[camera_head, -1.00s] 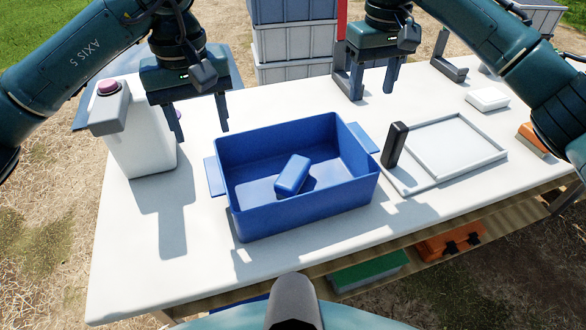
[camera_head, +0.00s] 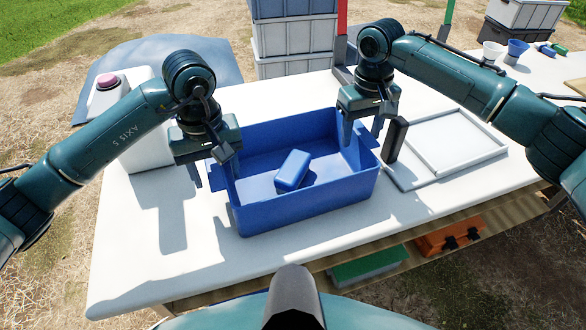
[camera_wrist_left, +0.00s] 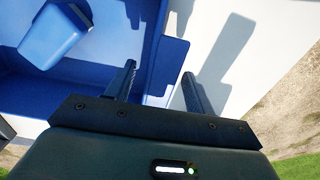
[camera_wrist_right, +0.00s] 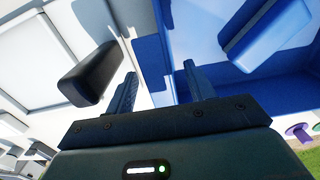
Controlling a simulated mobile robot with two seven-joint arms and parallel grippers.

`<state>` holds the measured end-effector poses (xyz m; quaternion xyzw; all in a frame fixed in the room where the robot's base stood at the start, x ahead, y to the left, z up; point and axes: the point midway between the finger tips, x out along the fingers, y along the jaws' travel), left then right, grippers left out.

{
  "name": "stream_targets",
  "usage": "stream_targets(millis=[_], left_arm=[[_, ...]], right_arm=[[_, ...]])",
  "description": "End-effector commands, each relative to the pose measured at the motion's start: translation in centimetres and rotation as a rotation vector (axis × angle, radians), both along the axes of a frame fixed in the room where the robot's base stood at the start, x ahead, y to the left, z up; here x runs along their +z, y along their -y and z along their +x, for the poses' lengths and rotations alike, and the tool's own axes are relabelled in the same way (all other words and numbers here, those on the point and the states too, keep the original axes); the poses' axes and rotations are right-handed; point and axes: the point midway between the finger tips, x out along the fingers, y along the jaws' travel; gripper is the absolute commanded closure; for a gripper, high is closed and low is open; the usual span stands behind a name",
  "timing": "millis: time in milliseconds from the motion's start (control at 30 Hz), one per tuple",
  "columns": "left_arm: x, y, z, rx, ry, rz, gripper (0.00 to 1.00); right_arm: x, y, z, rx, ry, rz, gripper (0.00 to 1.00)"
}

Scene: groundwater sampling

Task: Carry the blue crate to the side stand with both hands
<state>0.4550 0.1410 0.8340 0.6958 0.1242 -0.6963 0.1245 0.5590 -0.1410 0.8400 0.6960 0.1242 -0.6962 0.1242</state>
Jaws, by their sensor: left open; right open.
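The blue crate (camera_head: 300,207) stands upright on the white table with a small blue box (camera_head: 292,170) inside it. My left gripper (camera_head: 215,180) is open at the crate's left end; in the left wrist view its fingers (camera_wrist_left: 158,88) point down on either side of the left handle (camera_wrist_left: 168,66). My right gripper (camera_head: 362,137) is open at the right end; in the right wrist view its fingers (camera_wrist_right: 160,88) are on either side of the right handle (camera_wrist_right: 150,62). I cannot tell whether any finger touches the crate. I cannot identify the side stand for certain.
A white jug with a pink cap (camera_head: 107,81) stands left of the crate. A black upright block (camera_head: 394,139) and a white tray (camera_head: 455,140) are close on the right. Grey stacked crates (camera_head: 293,40) stand behind the table. The table's front strip is clear.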

Motion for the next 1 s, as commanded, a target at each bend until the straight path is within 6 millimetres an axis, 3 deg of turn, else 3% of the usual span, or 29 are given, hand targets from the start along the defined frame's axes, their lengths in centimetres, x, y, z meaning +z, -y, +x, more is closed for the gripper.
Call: stream_targets(millis=[400, 1000], left_arm=[[-0.66, 0.01, 0.0, -0.001, 0.001, 0.001, 0.46], [-0.62, 0.0, 0.0, -0.001, 0.001, 0.0, 0.95]], right_arm=[[-0.65, 0.04, 0.01, -0.001, 0.0, 0.0, 0.46], [-0.61, 0.04, 0.01, -0.001, 0.0, 0.0, 0.95]])
